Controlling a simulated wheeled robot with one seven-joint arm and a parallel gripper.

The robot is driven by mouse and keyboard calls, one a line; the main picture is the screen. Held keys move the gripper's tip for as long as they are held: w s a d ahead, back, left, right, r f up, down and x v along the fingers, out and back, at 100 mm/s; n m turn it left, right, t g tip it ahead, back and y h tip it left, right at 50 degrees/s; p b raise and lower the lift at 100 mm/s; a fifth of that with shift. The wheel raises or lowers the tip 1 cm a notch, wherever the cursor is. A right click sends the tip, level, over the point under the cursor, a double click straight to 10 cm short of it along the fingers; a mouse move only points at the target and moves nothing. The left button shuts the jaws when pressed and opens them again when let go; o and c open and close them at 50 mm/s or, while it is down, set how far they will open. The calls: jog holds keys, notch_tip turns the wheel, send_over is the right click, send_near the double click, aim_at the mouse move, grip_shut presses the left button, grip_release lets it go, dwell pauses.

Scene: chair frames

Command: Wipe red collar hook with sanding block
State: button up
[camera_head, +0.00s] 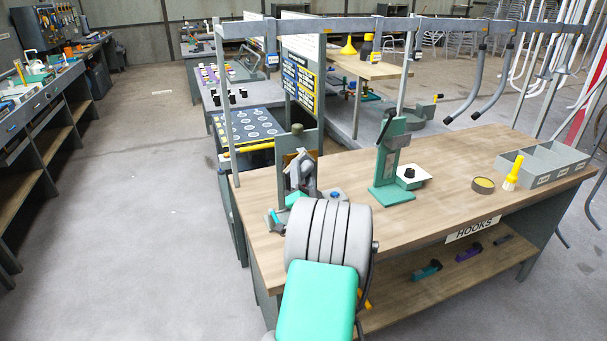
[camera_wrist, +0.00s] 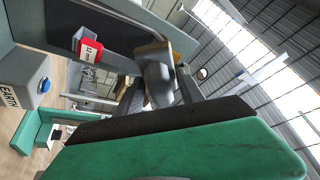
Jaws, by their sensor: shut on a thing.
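My gripper (camera_wrist: 158,100) shows in the wrist view as dark fingers closed around a grey piece with a yellow-brown edge (camera_wrist: 156,72), which looks like the sanding block. In the head view my gripper (camera_head: 299,168) is partly hidden behind my arm, over the near left end of the wooden bench, in front of an upright grey-green plate. A red piece with a white label (camera_wrist: 89,50) lies left of my gripper in the wrist view; it may be the red collar, and I cannot make out its hook. I cannot tell whether the block touches the hook.
A box with a blue button (camera_wrist: 44,85) stands at left in the wrist view. On the bench (camera_head: 440,190) are a green press (camera_head: 390,165), a tape roll (camera_head: 483,185), a yellow brush (camera_head: 512,172) and a grey tray (camera_head: 545,160). A rail (camera_head: 400,27) with hanging hooks runs above.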

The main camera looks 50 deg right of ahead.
dwell(0.4)
jog(key=shift+s+d+f+b, duration=0.15)
jog(key=shift+s+d+b, duration=0.15)
jog(key=shift+d+b, duration=0.25)
jog(key=shift+s+d, duration=0.15)
jog(key=shift+d, duration=0.2)
jog(key=shift+s+d+b, duration=0.55)
jog(key=shift+d+b, duration=0.3)
jog(key=shift+d, duration=0.05)
